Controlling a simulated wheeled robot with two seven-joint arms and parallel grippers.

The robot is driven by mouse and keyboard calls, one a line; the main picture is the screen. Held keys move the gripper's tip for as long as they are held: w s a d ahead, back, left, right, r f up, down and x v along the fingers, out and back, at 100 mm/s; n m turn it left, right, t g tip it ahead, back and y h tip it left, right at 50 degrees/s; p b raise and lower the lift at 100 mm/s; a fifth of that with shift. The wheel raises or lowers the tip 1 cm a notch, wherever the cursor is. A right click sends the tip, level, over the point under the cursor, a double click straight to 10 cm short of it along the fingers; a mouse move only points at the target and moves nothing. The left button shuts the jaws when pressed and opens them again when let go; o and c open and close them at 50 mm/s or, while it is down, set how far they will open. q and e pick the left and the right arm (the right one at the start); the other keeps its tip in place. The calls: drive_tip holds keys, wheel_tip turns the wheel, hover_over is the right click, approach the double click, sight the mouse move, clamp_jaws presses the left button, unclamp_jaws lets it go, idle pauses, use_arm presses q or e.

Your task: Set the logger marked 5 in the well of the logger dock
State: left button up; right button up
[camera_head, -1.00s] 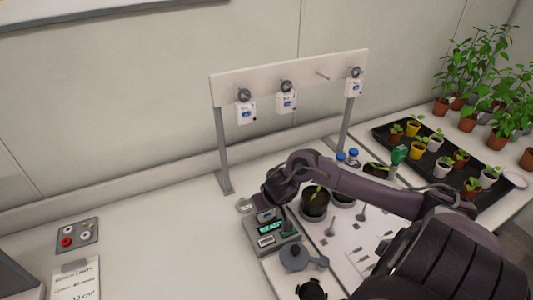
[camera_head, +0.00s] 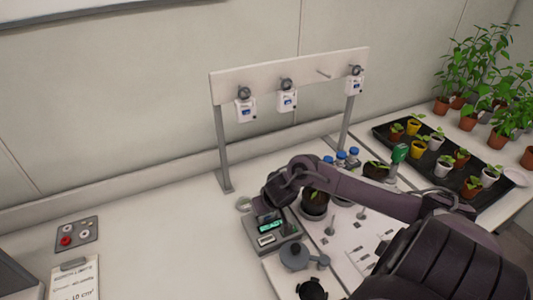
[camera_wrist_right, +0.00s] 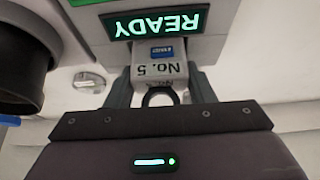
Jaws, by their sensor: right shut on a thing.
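The white logger marked No. 5 (camera_wrist_right: 160,70) shows upside down in the right wrist view, with a dark ring at its near end. My right gripper (camera_wrist_right: 160,92) is shut on it, a finger on each side. The logger dock (camera_head: 268,240) is a grey box on the bench with a green READY display (camera_wrist_right: 157,24). In the head view my right gripper (camera_head: 277,200) is right at the dock's back part and hides the logger and the well. The logger's far end meets the dock in the wrist view; how deep it sits I cannot tell. My left gripper is not in view.
A rack (camera_head: 290,76) behind holds several pegs, with three white loggers hanging and one peg bare. A dark pot (camera_head: 314,204) stands close right of the gripper. The bench to the left is mostly clear.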

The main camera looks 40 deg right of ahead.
drive_tip(key=o, duration=1.1)
drive_tip(key=shift+c, duration=0.2)
drive_tip(key=shift+r, duration=0.1)
drive_tip(key=p+v, duration=0.1)
drive_tip(key=v, duration=0.6)
drive_tip(key=shift+s+r, duration=0.2)
drive_tip(key=shift+r, duration=0.05)
drive_tip(key=shift+a+f, duration=0.1)
